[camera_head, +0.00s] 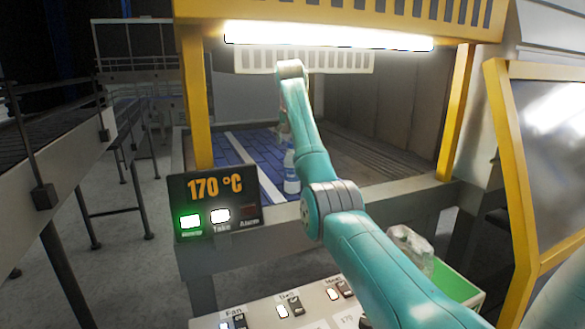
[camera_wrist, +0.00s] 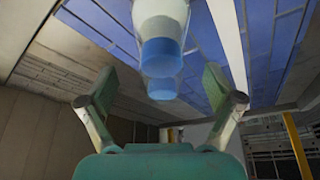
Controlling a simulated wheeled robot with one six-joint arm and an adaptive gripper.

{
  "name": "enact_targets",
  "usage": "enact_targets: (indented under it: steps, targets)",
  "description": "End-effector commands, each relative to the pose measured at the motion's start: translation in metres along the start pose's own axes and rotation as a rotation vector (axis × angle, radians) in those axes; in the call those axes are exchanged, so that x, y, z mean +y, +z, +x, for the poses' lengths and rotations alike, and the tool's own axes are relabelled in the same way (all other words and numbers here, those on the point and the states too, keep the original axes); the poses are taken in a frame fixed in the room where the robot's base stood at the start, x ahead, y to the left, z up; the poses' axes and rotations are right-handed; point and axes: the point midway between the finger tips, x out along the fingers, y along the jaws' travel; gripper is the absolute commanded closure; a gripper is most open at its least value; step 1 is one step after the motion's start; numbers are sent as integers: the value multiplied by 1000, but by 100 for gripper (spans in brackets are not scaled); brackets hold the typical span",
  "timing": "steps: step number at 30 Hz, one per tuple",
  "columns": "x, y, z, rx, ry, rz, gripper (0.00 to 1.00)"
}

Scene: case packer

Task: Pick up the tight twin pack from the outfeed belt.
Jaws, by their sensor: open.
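The twin pack (camera_head: 291,172) stands upright on the blue outfeed belt (camera_head: 229,149), under the yellow-framed hood. In the wrist view the pack (camera_wrist: 160,18) shows two blue caps, one beyond the other, between the fingers of my gripper (camera_wrist: 159,75). The fingers are apart, with a gap on both sides of the caps. I cannot tell how tightly the film is wrapped. My gripper in the head view is mostly hidden behind the arm, near the pack.
A green crate (camera_head: 455,284) with clear wrapped packs stands at the front right. A display reading 170 °C (camera_head: 214,187) and a switch panel (camera_head: 283,304) are in front. Yellow posts (camera_head: 195,100) flank the opening, with a lamp (camera_head: 328,37) above.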

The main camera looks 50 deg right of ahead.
Motion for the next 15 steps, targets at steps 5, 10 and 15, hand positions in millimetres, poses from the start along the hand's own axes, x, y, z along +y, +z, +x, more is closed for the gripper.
enact_targets:
  steps: [5,10,15]
  targets:
    - [6,2,27,-3,4,7,9]
    - [8,3,43,-1,4,9,9]
    - [8,2,44,0,4,9,9]
